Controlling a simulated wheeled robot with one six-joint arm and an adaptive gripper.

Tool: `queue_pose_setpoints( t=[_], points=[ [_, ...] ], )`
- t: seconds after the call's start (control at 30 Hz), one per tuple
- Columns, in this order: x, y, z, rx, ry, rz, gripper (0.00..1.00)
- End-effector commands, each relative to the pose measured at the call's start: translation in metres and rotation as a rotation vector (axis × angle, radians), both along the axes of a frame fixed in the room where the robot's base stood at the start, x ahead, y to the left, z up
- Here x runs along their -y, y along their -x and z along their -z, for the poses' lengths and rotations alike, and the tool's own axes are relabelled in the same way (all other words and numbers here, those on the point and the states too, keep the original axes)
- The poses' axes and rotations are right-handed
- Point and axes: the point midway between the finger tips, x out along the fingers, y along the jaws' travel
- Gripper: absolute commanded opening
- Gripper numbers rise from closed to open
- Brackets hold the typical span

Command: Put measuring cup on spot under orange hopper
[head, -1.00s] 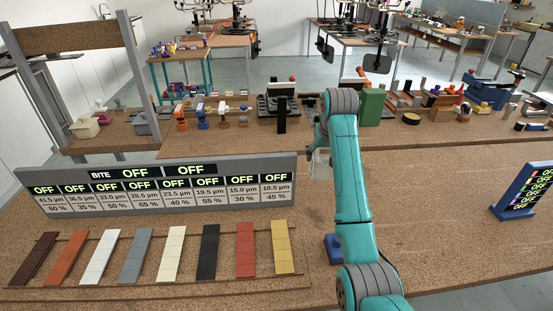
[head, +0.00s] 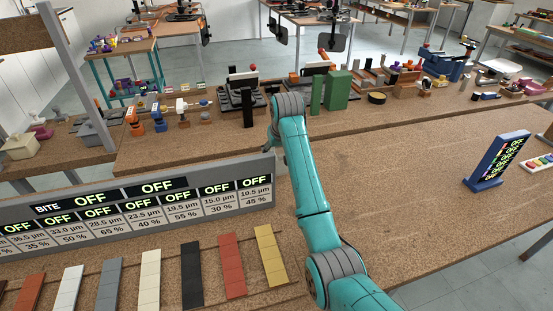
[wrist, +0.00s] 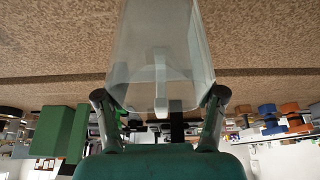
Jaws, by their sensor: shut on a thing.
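The measuring cup (wrist: 160,45) is clear and see-through. In the wrist view it sits between the two fingers of my gripper (wrist: 160,108), which is shut on it and holds it off the bench. In the head view my arm hides the cup and most of the gripper, near the upright green block. A small orange fixture (head: 158,117) stands on the back bench, left of my arm; I cannot tell whether it is the orange hopper. No marked spot under a hopper can be made out.
A grey display board (head: 130,198) reading OFF stands left of my arm, with coloured sample strips (head: 190,275) in front. A green block (head: 338,90) stands on the back bench. A blue display stand (head: 498,160) is at the right. The front bench (head: 400,190) between is clear.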

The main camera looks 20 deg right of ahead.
Motion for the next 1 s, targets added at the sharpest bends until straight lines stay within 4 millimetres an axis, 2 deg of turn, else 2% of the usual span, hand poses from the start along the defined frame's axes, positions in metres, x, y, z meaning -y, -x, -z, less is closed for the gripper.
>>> queue_pose_setpoints(
  t=[0.2, 0.6, 0.63, 0.7, 1.0],
  points=[
    [0.000, 0.001, 0.029, -0.004, 0.000, 0.000, 0.33],
    [0.000, 0.000, 0.034, -0.001, 0.000, 0.000, 0.33],
    [0.000, 0.000, 0.034, -0.001, 0.000, 0.000, 0.76],
    [0.000, 0.000, 0.034, -0.001, 0.000, 0.000, 0.94],
    [0.000, 0.000, 0.034, -0.001, 0.000, 0.000, 0.94]
  ],
)
